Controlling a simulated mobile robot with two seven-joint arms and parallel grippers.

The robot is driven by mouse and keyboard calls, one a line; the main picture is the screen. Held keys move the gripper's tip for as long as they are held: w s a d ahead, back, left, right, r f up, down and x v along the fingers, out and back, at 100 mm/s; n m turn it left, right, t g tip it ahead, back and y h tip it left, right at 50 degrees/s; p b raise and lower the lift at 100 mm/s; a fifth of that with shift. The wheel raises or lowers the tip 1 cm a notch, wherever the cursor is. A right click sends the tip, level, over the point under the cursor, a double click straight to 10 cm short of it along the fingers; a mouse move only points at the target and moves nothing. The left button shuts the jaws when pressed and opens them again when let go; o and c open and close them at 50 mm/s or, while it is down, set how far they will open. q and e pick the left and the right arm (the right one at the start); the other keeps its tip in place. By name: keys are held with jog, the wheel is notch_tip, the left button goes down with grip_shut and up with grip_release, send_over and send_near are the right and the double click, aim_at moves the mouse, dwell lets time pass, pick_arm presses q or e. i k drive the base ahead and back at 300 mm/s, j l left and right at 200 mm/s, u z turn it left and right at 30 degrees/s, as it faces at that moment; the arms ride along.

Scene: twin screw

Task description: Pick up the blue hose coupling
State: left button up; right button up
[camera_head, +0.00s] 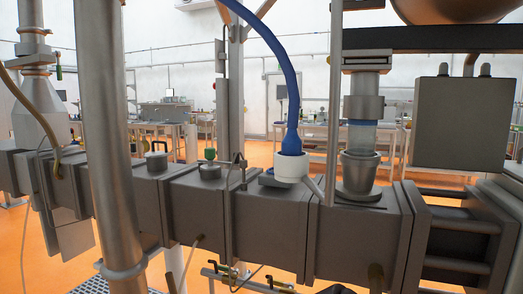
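The blue hose (282,72) comes down from the top of the view and curves to the right. It ends in a wider blue coupling (291,143). The coupling's lower end sits in a round white collar (291,167) on top of the grey extruder barrel (270,222). Whether the coupling is locked into the collar cannot be told. A thin grey lever (313,188) slants down at the collar's right side. Neither of my grippers can be made out in the head view.
A grey box (460,122) hangs at the right. A thick vertical post (108,150) blocks the left. Small fittings, including a green-topped one (210,160), stand on the barrel.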

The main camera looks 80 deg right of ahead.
aim_at(292, 144)
jog(key=z, duration=2.6)
jog(key=j+z, duration=0.3)
jog(key=j, duration=0.2)
jog(key=i+l+u, duration=0.25)
jog(key=i+u, duration=0.15)
jog(key=k+l+u, duration=0.15)
jog(key=k+z, duration=0.25)
jog(key=k+l+z, duration=0.1)
jog(key=k+z, duration=0.15)
jog(key=i+j+u, duration=0.6)
jog(key=k+l, duration=0.05)
jog(key=l, duration=0.05)
